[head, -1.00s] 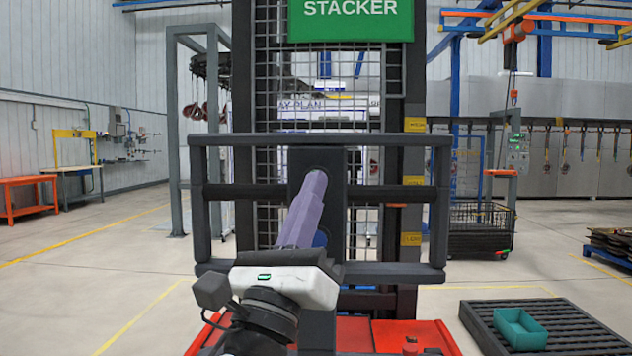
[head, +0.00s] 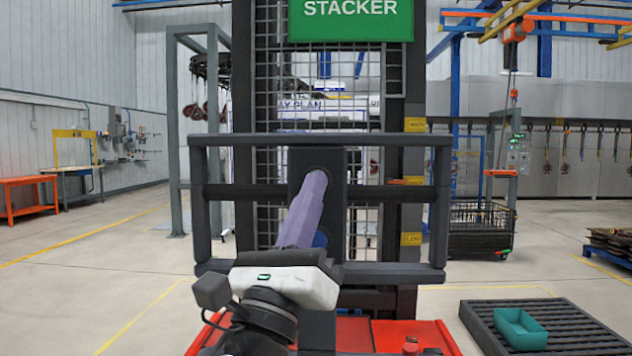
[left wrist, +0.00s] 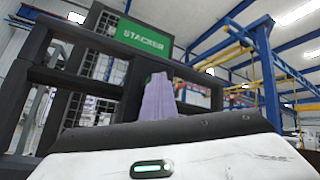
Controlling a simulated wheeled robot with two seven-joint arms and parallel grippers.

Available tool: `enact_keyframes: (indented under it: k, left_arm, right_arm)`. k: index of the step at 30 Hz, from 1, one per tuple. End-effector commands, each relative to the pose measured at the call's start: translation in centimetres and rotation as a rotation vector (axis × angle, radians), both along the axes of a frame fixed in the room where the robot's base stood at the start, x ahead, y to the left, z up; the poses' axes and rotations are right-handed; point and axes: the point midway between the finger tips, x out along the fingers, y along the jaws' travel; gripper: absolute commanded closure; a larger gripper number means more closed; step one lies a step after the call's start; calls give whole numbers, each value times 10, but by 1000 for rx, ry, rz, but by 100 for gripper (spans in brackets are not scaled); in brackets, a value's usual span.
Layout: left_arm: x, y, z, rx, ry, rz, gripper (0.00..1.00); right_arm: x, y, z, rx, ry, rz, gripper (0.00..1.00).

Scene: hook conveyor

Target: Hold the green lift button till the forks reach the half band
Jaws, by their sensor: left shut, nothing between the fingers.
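The stacker stands ahead under a green STACKER sign (head: 350,18). My left gripper (head: 314,178) is shut and empty, its lilac fingers reaching up to the dark control panel (head: 332,168). The fingertips overlap a round dark recess there; the green button is not visible, and I cannot tell contact. A blue button (head: 320,239) shows partly behind the fingers. Yellow bands mark the mast: high (head: 415,125), middle (head: 414,180) and low (head: 411,239). An orange pointer (head: 397,182) is level with the middle band. The forks are not clearly visible. My right gripper is not in view.
A dark rail frame (head: 320,140) surrounds the panel. Red stacker bodywork (head: 400,335) is below. A teal tray (head: 520,328) sits on a dark slatted platform (head: 590,335) at right. A wire basket (head: 480,230) stands behind. Open floor lies left.

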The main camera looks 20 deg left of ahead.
Motion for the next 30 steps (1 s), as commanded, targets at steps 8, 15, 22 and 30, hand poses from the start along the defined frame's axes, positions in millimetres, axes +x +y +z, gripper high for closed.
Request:
enact_keyframes:
  k: [8, 15, 22, 30]
  left_arm:
    - [-11, -2, 0, -1, 2, 0, 100]
    - [-16, -3, -1, 0, 1, 1, 100]
    - [-20, -4, 0, 0, 1, 0, 100]
    - [-45, -9, 0, 0, 2, -1, 100]
  right_arm:
    - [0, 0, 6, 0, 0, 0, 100]
    - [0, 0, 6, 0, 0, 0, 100]
    - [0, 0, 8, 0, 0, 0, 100]
    - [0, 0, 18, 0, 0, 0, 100]
